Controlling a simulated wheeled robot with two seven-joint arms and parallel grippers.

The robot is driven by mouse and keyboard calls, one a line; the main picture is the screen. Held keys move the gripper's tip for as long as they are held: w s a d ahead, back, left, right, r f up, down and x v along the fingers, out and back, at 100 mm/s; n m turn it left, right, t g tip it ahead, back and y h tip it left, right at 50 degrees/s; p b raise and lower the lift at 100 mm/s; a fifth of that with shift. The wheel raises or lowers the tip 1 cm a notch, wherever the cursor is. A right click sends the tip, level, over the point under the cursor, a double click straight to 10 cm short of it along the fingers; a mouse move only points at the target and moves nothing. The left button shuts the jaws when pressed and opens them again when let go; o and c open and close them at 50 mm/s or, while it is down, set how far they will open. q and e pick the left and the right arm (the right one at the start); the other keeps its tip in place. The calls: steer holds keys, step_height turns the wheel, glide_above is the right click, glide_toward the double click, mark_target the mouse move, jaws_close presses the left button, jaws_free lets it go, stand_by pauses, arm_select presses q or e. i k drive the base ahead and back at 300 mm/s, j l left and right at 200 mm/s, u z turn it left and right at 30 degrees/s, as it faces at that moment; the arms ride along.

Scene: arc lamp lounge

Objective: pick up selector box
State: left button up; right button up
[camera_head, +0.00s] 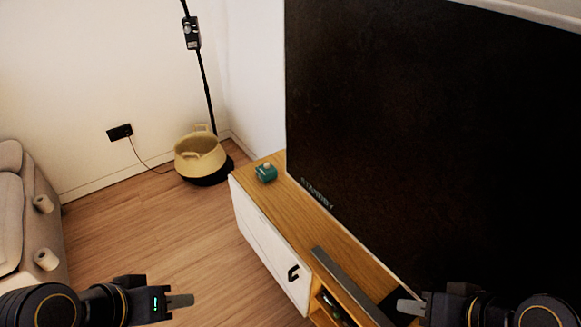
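A small teal box with a pale knob on top (265,172), which looks like the selector box, sits on the far left end of the wooden TV cabinet (276,189). My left gripper (181,301) is at the lower left, over the floor, well apart from the box. My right gripper (409,307) is at the lower right, by the near part of the cabinet. Both are seen side-on, so I cannot tell whether their fingers are open or shut.
A large dark TV (430,130) stands behind the box, with a grey soundbar (350,285) in front. A sofa (25,225) is at left; the wooden floor (160,230) between is clear.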

mark_target(265, 176)
steer(key=i+j+z, duration=0.1)
steer(key=z, duration=0.25)
steer(key=i+j+z, duration=0.1)
steer(key=j+z, duration=0.3)
steer(key=i+j+z, duration=0.1)
steer(key=z, duration=0.25)
steer(key=i+j+z, duration=0.1)
steer(key=j+z, duration=0.2)
steer(key=j, duration=0.9)
steer(key=j+z, duration=0.35)
steer(key=j, duration=1.4)
steer(key=k+j, duration=0.1)
steer(key=j, duration=0.5)
